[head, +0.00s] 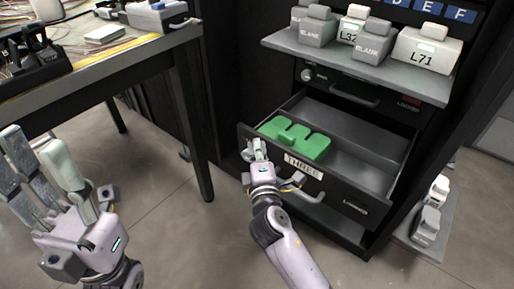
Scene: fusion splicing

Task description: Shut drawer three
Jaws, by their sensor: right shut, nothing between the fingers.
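Drawer three (345,193), a dark drawer with a white label reading THREE, stands pulled out from the black cabinet (395,105). A green block-like piece (312,145) lies inside it at the left; the rest of the inside looks empty. My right gripper (256,152) is shut and empty, at the left part of the drawer's front. I cannot tell whether it touches the front panel. My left gripper (48,165) is at the lower left, fingers spread apart and empty, away from the drawer.
A shelf (345,58) above carries several grey and white blocks, some marked BLANK, L32 and L71. Another drawer front (352,92) is closed above drawer three. A table (110,50) with cables and devices stands at the left. A low shelf (440,225) juts out at the right.

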